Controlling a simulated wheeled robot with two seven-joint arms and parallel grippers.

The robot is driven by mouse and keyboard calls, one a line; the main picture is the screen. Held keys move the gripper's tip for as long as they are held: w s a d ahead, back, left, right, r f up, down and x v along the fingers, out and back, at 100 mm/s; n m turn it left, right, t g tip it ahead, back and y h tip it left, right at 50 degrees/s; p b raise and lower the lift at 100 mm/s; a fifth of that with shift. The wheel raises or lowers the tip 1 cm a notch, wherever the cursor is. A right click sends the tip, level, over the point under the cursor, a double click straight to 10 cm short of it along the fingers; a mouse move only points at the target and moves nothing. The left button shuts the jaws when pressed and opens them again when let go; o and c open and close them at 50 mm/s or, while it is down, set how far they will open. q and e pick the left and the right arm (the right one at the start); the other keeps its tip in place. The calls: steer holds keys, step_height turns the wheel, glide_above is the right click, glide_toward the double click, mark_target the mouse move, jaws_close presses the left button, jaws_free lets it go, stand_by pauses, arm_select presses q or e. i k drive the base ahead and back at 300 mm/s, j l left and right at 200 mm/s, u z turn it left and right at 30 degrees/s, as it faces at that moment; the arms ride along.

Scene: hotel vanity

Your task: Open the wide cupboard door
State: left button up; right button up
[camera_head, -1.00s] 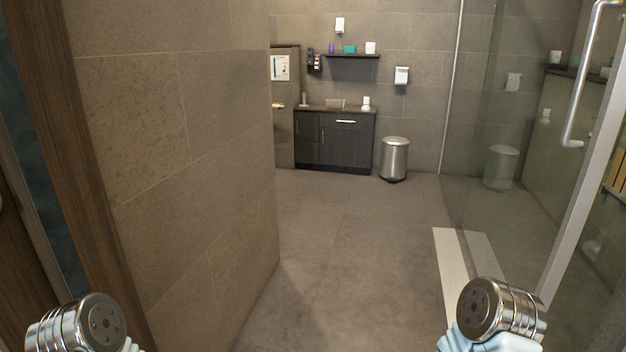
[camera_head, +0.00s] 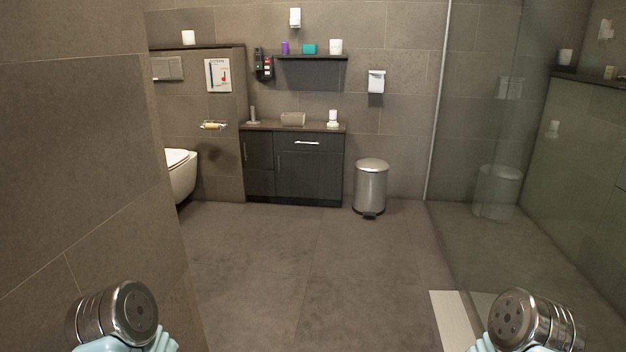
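The dark vanity cupboard (camera_head: 260,185) stands against the back wall, some way ahead across the floor. Its wide door (camera_head: 309,176) is the lower right front panel and looks shut. Above it is a drawer front with a pale horizontal handle (camera_head: 307,142). A narrower door (camera_head: 259,160) is on the left, also shut, with a thin upright handle (camera_head: 245,152). Whether the wide door has its own handle is too small to tell. Only metal joints of my two arms show at the bottom corners; neither gripper is in view.
A tiled wall (camera_head: 85,150) stands close on my left. A steel bin (camera_head: 371,187) is right of the cupboard. A glass shower panel (camera_head: 475,120) is on the right. A toilet (camera_head: 180,175) is at left. The floor (camera_head: 300,255) between is clear.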

mark_target(299, 173)
steer(key=i, duration=2.7)
steer(key=i+u, duration=0.1)
steer(key=i, duration=0.45)
steer(key=i+l+u, duration=0.15)
steer(key=i, duration=0.4)
steer(key=i+l+u, duration=0.1)
steer(key=i, duration=0.45)
steer(key=i+l+u, duration=0.3)
steer(key=i, duration=0.15)
steer(key=i+l+u, duration=0.2)
steer(key=i+u, duration=0.15)
steer(key=i, duration=0.05)
